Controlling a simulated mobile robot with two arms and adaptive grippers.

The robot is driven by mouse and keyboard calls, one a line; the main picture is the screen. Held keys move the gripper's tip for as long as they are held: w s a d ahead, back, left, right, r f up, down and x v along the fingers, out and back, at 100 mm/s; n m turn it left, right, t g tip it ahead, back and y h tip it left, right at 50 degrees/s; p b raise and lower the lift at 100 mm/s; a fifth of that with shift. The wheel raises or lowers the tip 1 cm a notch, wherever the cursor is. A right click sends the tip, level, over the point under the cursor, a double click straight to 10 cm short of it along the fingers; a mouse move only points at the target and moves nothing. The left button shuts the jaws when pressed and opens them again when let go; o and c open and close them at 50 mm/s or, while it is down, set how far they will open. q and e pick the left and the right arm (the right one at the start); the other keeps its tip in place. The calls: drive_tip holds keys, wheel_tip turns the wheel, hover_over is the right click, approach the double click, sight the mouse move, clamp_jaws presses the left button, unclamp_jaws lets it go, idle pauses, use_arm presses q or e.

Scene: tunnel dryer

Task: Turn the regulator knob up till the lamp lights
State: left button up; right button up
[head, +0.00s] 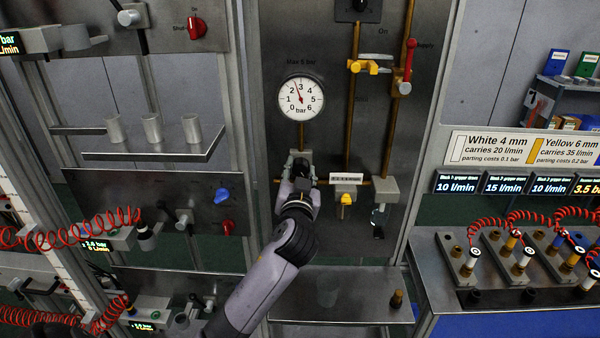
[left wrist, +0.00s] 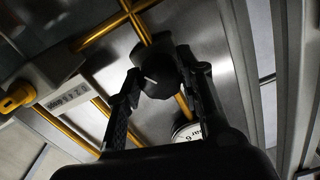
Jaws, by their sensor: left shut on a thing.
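My left gripper (head: 300,168) is at the regulator on the middle panel, below the round pressure gauge (head: 301,97). In the left wrist view the two fingers (left wrist: 165,88) stand on either side of the black regulator knob (left wrist: 158,72), which has a short white mark, and are shut on it. In the head view the gripper hides most of the knob. The gauge needle points between 2 and 3 bar. The gauge also shows partly in the left wrist view (left wrist: 187,132). I cannot make out which part is the lamp. My right gripper is out of view.
Brass pipes (head: 348,105) run over the panel, with a red lever (head: 408,58) and a yellow valve handle (head: 364,67) above right. A yellow knob (head: 346,199) sits close right of my gripper. A metal shelf (head: 340,300) lies below.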

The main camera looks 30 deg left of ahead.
use_arm(q)
drive_tip(key=o, duration=1.2)
drive_tip(key=shift+s+d+f, duration=0.1)
drive_tip(key=shift+s+d, duration=0.2)
drive_tip(key=shift+s, duration=0.15)
drive_tip(key=v, duration=1.1)
drive_tip(key=shift+a, duration=0.1)
